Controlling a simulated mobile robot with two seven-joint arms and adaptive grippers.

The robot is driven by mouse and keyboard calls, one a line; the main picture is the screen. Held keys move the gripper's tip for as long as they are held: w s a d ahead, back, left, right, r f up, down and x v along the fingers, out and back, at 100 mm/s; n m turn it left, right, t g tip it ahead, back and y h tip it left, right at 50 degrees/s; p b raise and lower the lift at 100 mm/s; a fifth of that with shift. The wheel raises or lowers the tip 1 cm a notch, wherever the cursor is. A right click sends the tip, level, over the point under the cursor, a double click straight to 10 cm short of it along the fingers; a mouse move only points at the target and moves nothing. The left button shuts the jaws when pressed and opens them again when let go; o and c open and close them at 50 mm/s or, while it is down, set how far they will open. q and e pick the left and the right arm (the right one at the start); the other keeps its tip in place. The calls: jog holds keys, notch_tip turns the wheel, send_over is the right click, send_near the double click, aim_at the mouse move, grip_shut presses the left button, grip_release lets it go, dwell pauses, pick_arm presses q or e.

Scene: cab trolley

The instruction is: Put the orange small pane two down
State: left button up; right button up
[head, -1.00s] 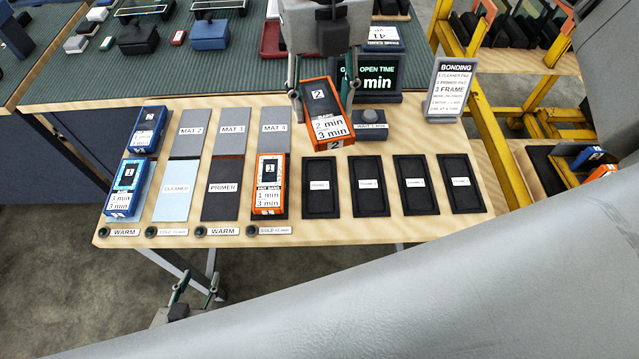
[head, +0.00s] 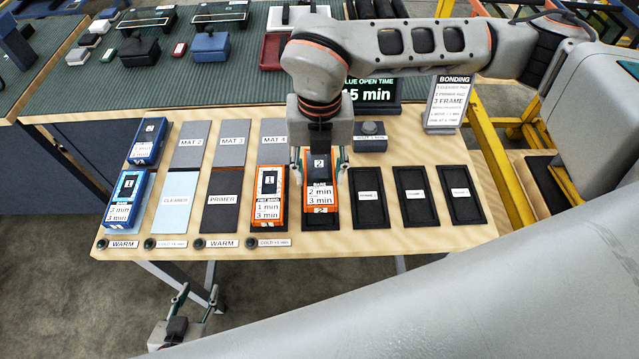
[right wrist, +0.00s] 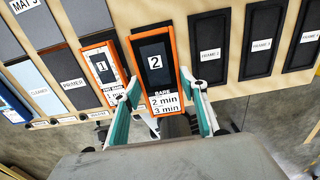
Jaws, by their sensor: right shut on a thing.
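The orange small pane two (head: 320,194), marked 2 with a label reading bare, 2 min and 3 min, is upright in the picture over the first black frame slot, right beside the orange pane 1 (head: 269,196). My right gripper (head: 320,172) reaches down from above and is shut on pane two; its teal fingers sit on both sides of it in the right wrist view (right wrist: 163,112). I cannot tell if the pane rests fully on the slot. My left gripper (head: 190,297) hangs empty below the table's front edge, its fingers apart.
Black frame slots (head: 414,196) to the right are empty. Two blue panes (head: 123,203) lie at the left. A cleaner mat (head: 174,197) and a primer mat (head: 221,200) are bare. The bonding sign (head: 447,103) and timer display (head: 374,95) stand behind.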

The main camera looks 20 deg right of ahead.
aim_at(320, 187)
jog(key=shift+f, duration=2.45)
jog(key=shift+f, duration=0.15)
jog(key=o, duration=1.2)
jog(key=shift+o, duration=0.2)
notch_tip(320, 187, up, 12)
jog(key=shift+r, duration=0.15)
jog(key=shift+s, duration=0.1)
